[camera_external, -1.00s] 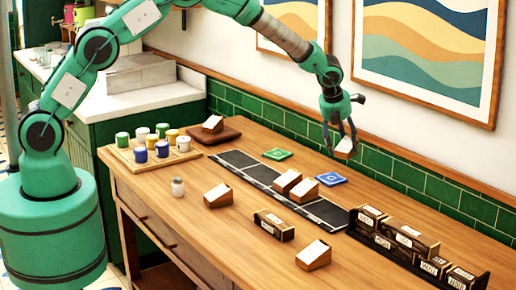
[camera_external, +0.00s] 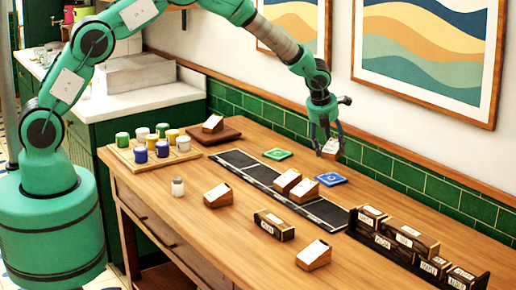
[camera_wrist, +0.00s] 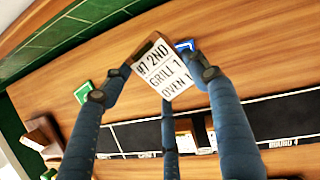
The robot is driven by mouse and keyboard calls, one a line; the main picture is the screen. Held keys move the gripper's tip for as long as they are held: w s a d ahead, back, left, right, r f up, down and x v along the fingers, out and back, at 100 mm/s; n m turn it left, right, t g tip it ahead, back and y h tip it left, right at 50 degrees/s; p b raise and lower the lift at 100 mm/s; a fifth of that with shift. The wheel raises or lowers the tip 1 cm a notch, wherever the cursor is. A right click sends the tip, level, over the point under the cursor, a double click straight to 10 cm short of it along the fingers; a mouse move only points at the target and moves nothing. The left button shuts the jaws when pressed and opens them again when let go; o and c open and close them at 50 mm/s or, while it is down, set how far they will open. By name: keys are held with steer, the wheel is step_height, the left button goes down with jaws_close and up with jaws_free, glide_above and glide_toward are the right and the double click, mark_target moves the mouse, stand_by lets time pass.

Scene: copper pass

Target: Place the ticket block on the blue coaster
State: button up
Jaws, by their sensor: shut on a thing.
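My gripper (camera_external: 326,137) is shut on a ticket block (camera_external: 331,146), a small wooden block with a white slanted face, and holds it above the table. In the wrist view the block (camera_wrist: 164,70) sits between the fingertips, its face printed with "GRILL" and "OVEN". The blue coaster (camera_external: 331,180) lies flat on the table below the held block. In the wrist view only a part of the blue coaster (camera_wrist: 186,45) shows behind the block. The block is apart from the coaster.
A green coaster (camera_external: 277,154) lies to the left. A dark strip (camera_external: 325,213) carries two ticket blocks (camera_external: 287,181) close to the blue coaster. A rack of labelled blocks (camera_external: 400,240) stands at the right. More blocks (camera_external: 313,255) lie in front. Cups stand on a wooden tray (camera_external: 122,155).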

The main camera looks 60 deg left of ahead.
mark_target(327, 149)
steer(key=shift+f, duration=2)
steer(key=shift+f+b, duration=0.3)
steer(key=shift+f, duration=1.55)
steer(key=shift+f, duration=0.1)
steer(key=o, duration=1.2)
steer(key=shift+o, duration=0.2)
steer(key=shift+s+d+r, duration=0.1)
steer(key=shift+s+r, duration=0.05)
steer(key=shift+r, duration=0.55)
steer(key=p+v, duration=0.1)
steer(key=v, duration=0.9)
steer(key=shift+s+r, duration=0.15)
steer(key=shift+r, duration=0.2)
